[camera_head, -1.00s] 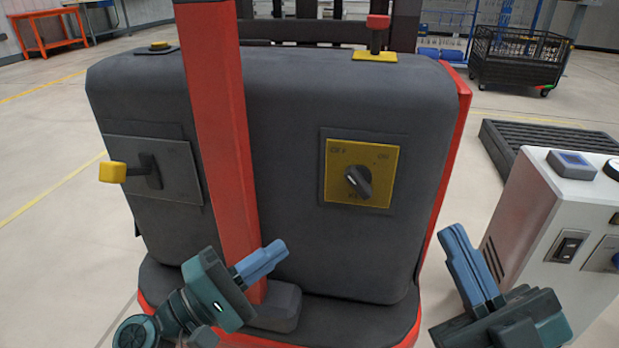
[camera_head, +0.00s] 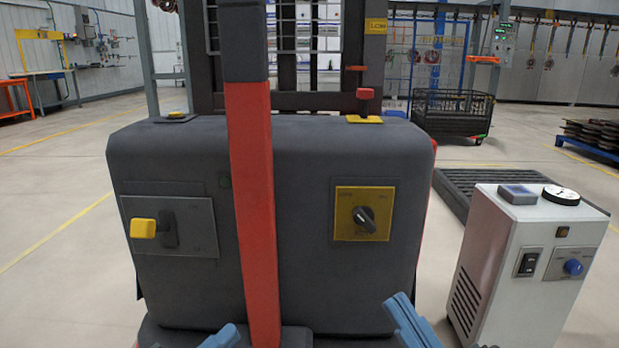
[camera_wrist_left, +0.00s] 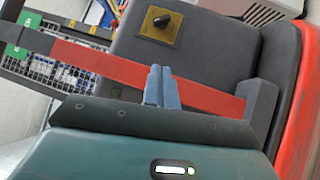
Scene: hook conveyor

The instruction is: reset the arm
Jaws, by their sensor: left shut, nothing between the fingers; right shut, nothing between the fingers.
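My left gripper (camera_head: 222,338) shows only its blue fingertips at the bottom edge of the head view, low beside the red post. In the left wrist view its two blue fingers (camera_wrist_left: 162,86) lie together, shut and empty, in front of the red post (camera_wrist_left: 110,68). My right gripper (camera_head: 410,322) shows its blue fingers at the bottom edge, right of the red post; they are shut and hold nothing. The rest of both arms is out of the head view.
A dark grey machine body (camera_head: 180,290) with a red post (camera_head: 252,200) stands close in front. It carries a yellow lever (camera_head: 143,228), a yellow dial plate (camera_head: 362,213) and a red-topped lever (camera_head: 365,96). A white control box (camera_head: 502,275) stands at right. Open floor (camera_head: 60,250) lies at left.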

